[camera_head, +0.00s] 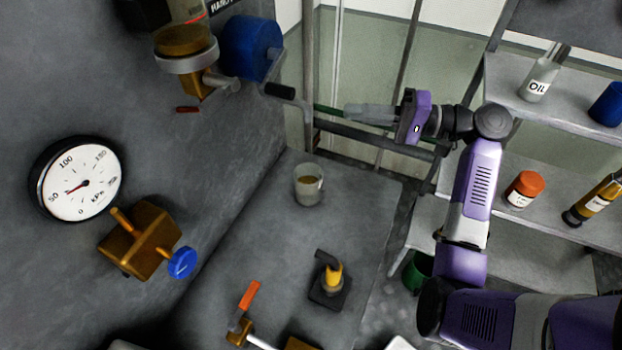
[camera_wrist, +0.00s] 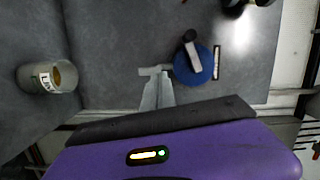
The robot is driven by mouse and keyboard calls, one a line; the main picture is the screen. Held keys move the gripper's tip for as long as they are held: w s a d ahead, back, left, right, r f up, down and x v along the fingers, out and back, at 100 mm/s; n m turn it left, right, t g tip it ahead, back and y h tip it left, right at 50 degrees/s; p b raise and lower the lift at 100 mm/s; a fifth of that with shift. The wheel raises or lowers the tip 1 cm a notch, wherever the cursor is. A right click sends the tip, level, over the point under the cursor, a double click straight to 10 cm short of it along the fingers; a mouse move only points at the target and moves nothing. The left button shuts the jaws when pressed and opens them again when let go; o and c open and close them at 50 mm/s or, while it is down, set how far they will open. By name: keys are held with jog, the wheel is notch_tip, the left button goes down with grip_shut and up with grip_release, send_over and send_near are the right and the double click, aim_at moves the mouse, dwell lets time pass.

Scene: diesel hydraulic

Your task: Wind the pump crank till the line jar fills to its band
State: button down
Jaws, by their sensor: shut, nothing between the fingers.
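The pump (camera_head: 250,48) is a blue drum on the wall. Its crank has a black handle (camera_head: 280,90) sticking out toward my gripper. In the wrist view the pump (camera_wrist: 207,62) is a blue disc, with the grey crank arm (camera_wrist: 193,58) and black handle (camera_wrist: 189,36) in front. The line jar (camera_head: 187,40) hangs left of the pump, with amber liquid low inside and a red mark above; its top is cut off. My gripper (camera_head: 347,111) is shut and empty, to the right of the handle and apart from it. In the wrist view its fingertips (camera_wrist: 155,71) show left of the crank.
A pressure gauge (camera_head: 82,184) and a brass valve with a blue knob (camera_head: 182,263) are on the left wall. A cup (camera_head: 309,190) and a yellow-black item (camera_head: 330,285) stand on the bench. Shelves with bottles (camera_head: 540,80) stand at right. Dark rails run behind my gripper.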

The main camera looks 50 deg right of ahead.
jog(key=c, duration=2.1)
grip_release()
jog(key=o, duration=0.4)
jog(key=shift+s+d+f, duration=0.1)
jog(key=shift+f, duration=0.1)
jog(key=o, duration=0.4)
jog(key=f+b, duration=0.1)
jog(key=b, duration=0.2)
jog(key=shift+s+f, duration=0.25)
jog(key=shift+f, duration=0.15)
jog(key=shift+o, duration=0.2)
jog(key=n+t+h+b, duration=0.2)
jog(key=n+h+b, duration=0.1)
jog(key=n+b, duration=0.25)
send_near(293, 95)
jog(key=a+x, duration=0.1)
jog(key=x, duration=0.3)
jog(key=shift+d+m+b, duration=0.3)
jog(key=shift+d+m, duration=0.05)
jog(key=p+x, duration=0.1)
jog(key=x, duration=0.6)
jog(key=shift+w, duration=0.35)
